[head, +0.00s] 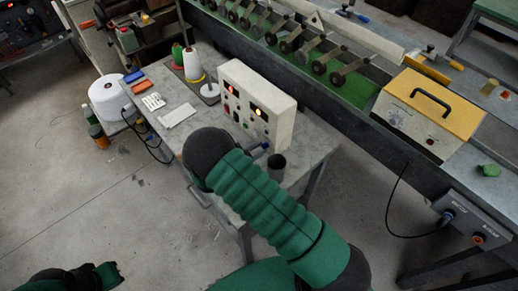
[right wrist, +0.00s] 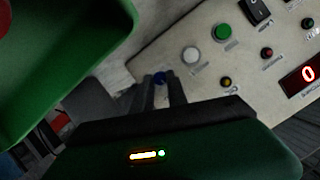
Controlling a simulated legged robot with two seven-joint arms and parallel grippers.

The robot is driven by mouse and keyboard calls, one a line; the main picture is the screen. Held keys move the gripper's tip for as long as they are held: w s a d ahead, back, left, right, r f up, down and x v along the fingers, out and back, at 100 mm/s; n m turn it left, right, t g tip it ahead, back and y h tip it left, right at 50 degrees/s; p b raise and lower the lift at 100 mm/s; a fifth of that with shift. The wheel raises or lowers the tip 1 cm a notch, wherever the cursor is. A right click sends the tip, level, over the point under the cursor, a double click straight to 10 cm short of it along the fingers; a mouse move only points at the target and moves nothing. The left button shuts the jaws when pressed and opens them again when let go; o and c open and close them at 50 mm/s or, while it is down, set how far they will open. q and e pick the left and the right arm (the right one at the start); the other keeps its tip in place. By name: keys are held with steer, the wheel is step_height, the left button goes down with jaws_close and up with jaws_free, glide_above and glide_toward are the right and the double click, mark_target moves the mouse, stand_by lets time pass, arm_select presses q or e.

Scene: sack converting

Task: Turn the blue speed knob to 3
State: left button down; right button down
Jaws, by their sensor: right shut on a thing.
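The blue speed knob (right wrist: 160,77) sits near the edge of the cream control panel (right wrist: 205,70) in the right wrist view. My right gripper (right wrist: 161,88) is shut on the knob, with a dark finger on each side of it. The knob's pointer and scale are hidden, so its setting cannot be read. A red display (right wrist: 304,75) on the panel reads 0. In the head view the control box (head: 284,97) stands on the grey table, with my right arm reaching to its near lower corner. My left gripper (head: 112,274) is at the lower left, away from the table.
Green (right wrist: 222,32), white (right wrist: 190,55) and yellow (right wrist: 226,82) buttons lie close to my right gripper. Thread cones (head: 193,64) stand behind. A conveyor machine with a yellow box (head: 432,98) stands at right.

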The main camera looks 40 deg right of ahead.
steer(key=shift+d+f+m+t+b, duration=0.1)
steer(key=shift+d+m+t+b, duration=0.05)
steer(key=shift+m+t+b, duration=0.4)
steer(key=shift+s+m+b, duration=0.1)
steer(key=shift+m+b, duration=0.15)
steer(key=shift+b, duration=0.15)
steer(key=shift+h, duration=0.3)
steer(key=shift+r, duration=0.25)
steer(key=c, duration=1.6)
jaws_free()
steer(key=shift+c, duration=0.2)
steer(key=shift+o, duration=1.3)
steer(key=shift+d, duration=0.1)
steer(key=shift+o, duration=0.4)
steer(key=shift+d+f, duration=0.1)
steer(key=shift+f, duration=0.05)
